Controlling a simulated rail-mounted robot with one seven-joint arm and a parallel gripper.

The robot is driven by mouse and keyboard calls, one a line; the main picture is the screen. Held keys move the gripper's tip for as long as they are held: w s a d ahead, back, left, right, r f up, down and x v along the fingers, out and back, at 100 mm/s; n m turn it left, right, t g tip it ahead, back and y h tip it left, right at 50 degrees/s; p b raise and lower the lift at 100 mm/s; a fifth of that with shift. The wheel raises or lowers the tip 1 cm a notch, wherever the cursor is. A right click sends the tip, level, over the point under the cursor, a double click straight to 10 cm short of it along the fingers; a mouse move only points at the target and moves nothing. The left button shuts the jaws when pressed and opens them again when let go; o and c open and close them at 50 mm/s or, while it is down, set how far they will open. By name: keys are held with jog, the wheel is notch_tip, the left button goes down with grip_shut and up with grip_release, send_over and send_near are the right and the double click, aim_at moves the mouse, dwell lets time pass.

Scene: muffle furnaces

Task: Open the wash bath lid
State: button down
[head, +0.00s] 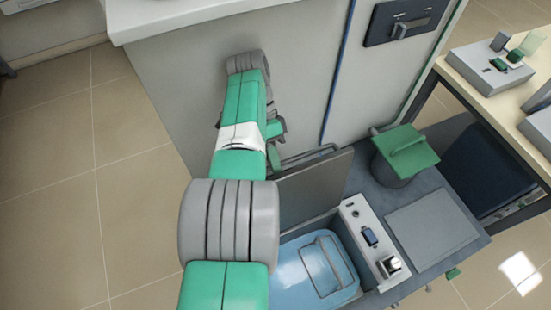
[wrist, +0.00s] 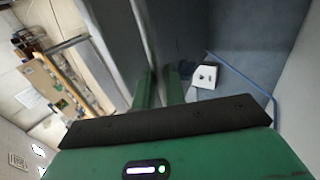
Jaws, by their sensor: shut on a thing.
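The wash bath lid (head: 316,188) is a flat grey panel standing about upright at the back of the bath in the head view. A thin bar handle (head: 310,154) runs along its upper side. Below it the blue bath interior (head: 290,262) shows, with a looped handle shape inside. My gripper is mostly hidden behind my arm in the head view. In the wrist view its two green fingers (wrist: 160,82) are close together, shut at a grey surface that looks like the lid. The exact contact is hard to see.
A white control strip (head: 372,240) lies right of the bath, beside a flat grey plate (head: 431,225). A green-topped container (head: 405,155) stands behind it. A wall panel rises close behind the lid. A bench with instruments (head: 495,75) is at right. Open floor (head: 90,210) lies left.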

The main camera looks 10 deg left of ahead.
jog(key=shift+s+f, duration=0.1)
jog(key=shift+f, duration=0.2)
jog(key=c, duration=1.5)
grip_release()
jog(key=shift+s+a, duration=0.15)
jog(key=shift+o, duration=0.2)
notch_tip(320, 180, up, 5)
jog(key=p, duration=0.5)
jog(key=shift+r, duration=0.15)
jog(key=shift+s+p, duration=0.1)
jog(key=shift+p, duration=1.05)
jog(key=s+d+p, duration=0.2)
jog(key=s+p, duration=1.3)
jog(key=p, duration=1.4)
jog(key=shift+s+d+p, duration=0.2)
jog(key=shift+p, duration=0.15)
